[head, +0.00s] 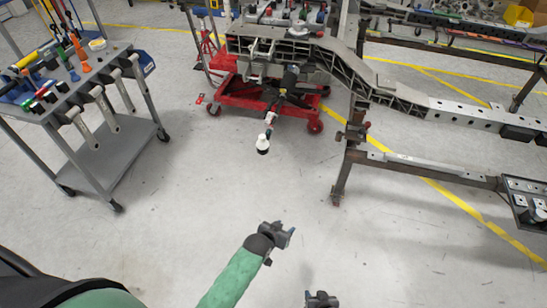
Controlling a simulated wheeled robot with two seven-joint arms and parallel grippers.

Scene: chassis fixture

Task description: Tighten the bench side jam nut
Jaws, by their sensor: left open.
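My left gripper (281,236), on the green-sleeved arm, is over bare floor in the lower middle of the head view. It is open with nothing seen between its fingers. My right gripper (321,299) shows only in part at the bottom edge, lower and to the right; its jaws are too small and cut off to read. A dark rod assembly (272,115) sticks out from the chassis (345,62) and ends in a white and black piece (263,144). Both grippers are well apart from it. I cannot make out a jam nut at this size.
A grey tool cart (110,155) with wrenches hanging on its side and coloured-handled tools on top stands at the left. A red lift cart (245,95) is under the chassis. A steel stand (345,170) and beam (430,168) are at the right. The middle floor is clear.

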